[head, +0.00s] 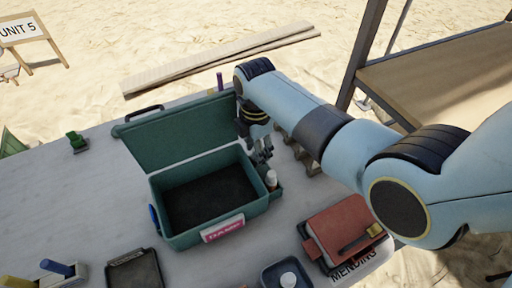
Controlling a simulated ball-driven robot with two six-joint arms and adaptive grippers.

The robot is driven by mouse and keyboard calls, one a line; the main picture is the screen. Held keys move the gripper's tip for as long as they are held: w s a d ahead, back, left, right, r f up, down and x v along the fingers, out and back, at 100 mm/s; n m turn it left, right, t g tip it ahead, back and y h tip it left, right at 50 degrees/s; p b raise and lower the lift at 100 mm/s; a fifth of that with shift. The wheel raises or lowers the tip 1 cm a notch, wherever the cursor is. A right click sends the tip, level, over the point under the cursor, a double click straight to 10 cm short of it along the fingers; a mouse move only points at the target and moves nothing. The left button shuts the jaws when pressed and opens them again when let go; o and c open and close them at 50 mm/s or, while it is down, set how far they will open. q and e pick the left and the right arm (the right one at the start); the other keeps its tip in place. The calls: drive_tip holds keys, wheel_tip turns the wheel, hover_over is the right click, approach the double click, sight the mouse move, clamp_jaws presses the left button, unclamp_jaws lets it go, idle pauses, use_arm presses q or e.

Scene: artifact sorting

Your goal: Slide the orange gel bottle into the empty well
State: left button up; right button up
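My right gripper (263,156) points down beside the right rim of the green case, its fingers small and partly in shadow. Just below the fingertips is a small bottle (271,179) with a pale top and an orange-brown tint. It stands upright in or against a green holder at the case's right side; I cannot tell if the fingers touch it. A brown notched rack (297,156) lies to the right of the gripper, partly hidden by my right arm. I cannot make out which well is empty. My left gripper is out of view.
The green case (170,240) has its lid (175,132) open at the back. A red box (345,226) with a dark-handled tool lies on the right. A blue tray (268,278) and dark tray (135,270) stand in front.

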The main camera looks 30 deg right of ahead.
wheel_tip(320, 180, up, 12)
drive_tip(key=p, duration=0.1)
drive_tip(key=shift+r, duration=0.15)
idle(0.5)
idle(0.4)
